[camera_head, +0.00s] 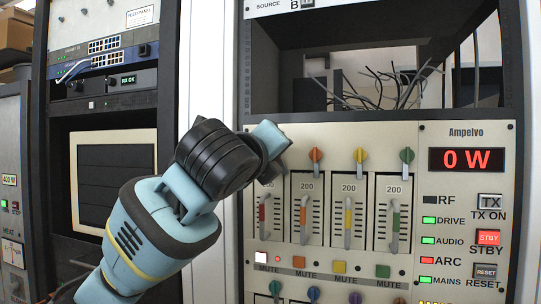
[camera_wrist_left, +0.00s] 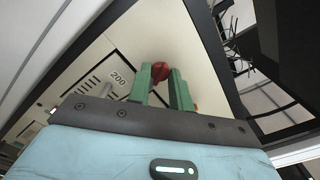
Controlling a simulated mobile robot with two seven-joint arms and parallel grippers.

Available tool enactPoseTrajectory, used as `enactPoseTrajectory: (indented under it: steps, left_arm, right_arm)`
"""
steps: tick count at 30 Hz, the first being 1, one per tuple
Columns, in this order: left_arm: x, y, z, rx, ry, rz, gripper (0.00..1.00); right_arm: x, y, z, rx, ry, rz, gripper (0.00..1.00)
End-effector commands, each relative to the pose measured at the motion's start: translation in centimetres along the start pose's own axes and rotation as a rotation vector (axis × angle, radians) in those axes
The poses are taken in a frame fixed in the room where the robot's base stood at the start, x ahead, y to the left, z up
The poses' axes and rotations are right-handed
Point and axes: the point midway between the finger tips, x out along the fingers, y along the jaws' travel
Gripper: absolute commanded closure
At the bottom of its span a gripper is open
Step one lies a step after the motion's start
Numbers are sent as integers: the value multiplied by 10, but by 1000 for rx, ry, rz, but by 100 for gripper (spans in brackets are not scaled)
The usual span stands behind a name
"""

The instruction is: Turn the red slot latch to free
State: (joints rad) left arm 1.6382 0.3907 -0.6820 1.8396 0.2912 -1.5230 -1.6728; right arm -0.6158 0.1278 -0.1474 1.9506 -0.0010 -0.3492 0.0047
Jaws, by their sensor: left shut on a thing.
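The red slot latch (camera_wrist_left: 160,70) shows in the left wrist view between the two green fingertips of my left gripper (camera_wrist_left: 161,80), which is shut on it. In the head view my left gripper (camera_head: 268,142) covers the upper left corner of the slot panel, and the latch is hidden behind it. Below it the leftmost slot, with a red-marked handle (camera_head: 263,213), is partly visible. The latch's exact angle cannot be told. My right gripper is not in view.
Orange (camera_head: 315,156), yellow (camera_head: 359,156) and green (camera_head: 407,156) latches sit in a row to the right, each above its own slot. Above the panel is an open bay with loose cables (camera_head: 385,90). A display (camera_head: 466,159) reads 0 W.

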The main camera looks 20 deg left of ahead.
Motion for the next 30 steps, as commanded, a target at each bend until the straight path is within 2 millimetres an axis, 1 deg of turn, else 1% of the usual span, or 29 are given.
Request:
enactPoseTrajectory:
  steps: [21,30]
  left_arm:
    - [0,0,0,-681,1,0,100]
    - [0,0,0,-920,1,0,100]
  right_arm:
    - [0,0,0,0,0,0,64]
    - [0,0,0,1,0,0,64]
